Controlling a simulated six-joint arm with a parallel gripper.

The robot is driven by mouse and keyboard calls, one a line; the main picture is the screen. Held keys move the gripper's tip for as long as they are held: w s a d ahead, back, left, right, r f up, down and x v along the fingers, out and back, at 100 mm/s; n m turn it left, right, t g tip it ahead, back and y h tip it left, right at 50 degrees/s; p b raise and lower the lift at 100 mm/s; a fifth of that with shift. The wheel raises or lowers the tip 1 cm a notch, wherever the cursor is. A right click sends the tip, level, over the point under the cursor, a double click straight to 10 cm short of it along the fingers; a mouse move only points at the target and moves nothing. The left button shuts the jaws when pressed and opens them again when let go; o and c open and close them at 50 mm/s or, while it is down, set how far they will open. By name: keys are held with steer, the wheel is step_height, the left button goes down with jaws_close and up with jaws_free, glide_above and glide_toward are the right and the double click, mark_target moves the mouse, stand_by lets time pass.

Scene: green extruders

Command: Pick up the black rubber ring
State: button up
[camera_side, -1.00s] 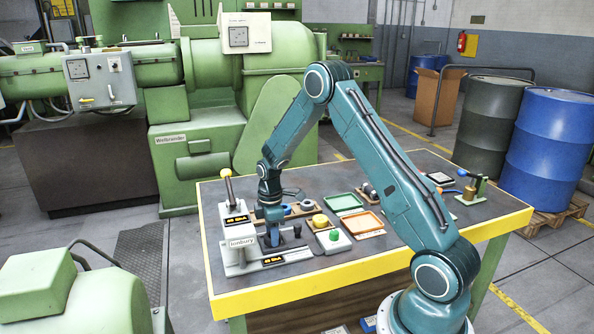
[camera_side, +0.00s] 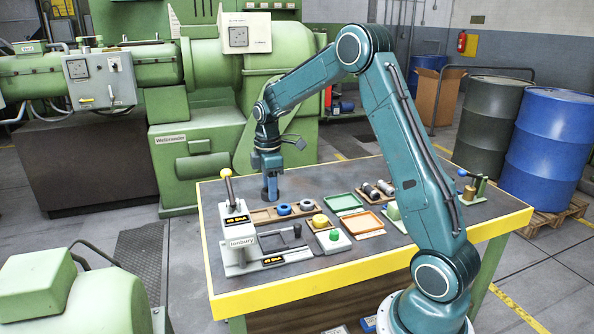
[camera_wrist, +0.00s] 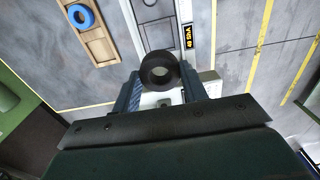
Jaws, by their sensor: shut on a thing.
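The black rubber ring (camera_wrist: 147,68) is held between the fingers of my gripper (camera_side: 270,195), with its hole facing the camera in the wrist view. My gripper is shut on it, above the table's far left part, behind the wooden tray (camera_side: 263,216). In the side view I cannot make out the ring at the fingers. A blue ring (camera_side: 284,209) and a grey ring (camera_side: 307,205) sit in the wooden tray; the blue one also shows in the wrist view (camera_wrist: 80,16).
A grey device with a lever (camera_side: 237,240) stands at the table's left, its base reaching right. A green-button box (camera_side: 333,241), a yellow knob (camera_side: 320,221), a green tray (camera_side: 343,202) and an orange tray (camera_side: 379,221) lie to the right. The table's far left corner is clear.

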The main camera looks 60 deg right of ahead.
steer(key=shift+r, duration=2.5)
steer(key=m, duration=0.5)
glide_above(362, 224)
steer(key=f, duration=0.1)
steer(key=shift+n, duration=0.3)
step_height(362, 224, down, 16)
steer(key=shift+f, duration=0.1)
steer(key=shift+f, duration=2.1)
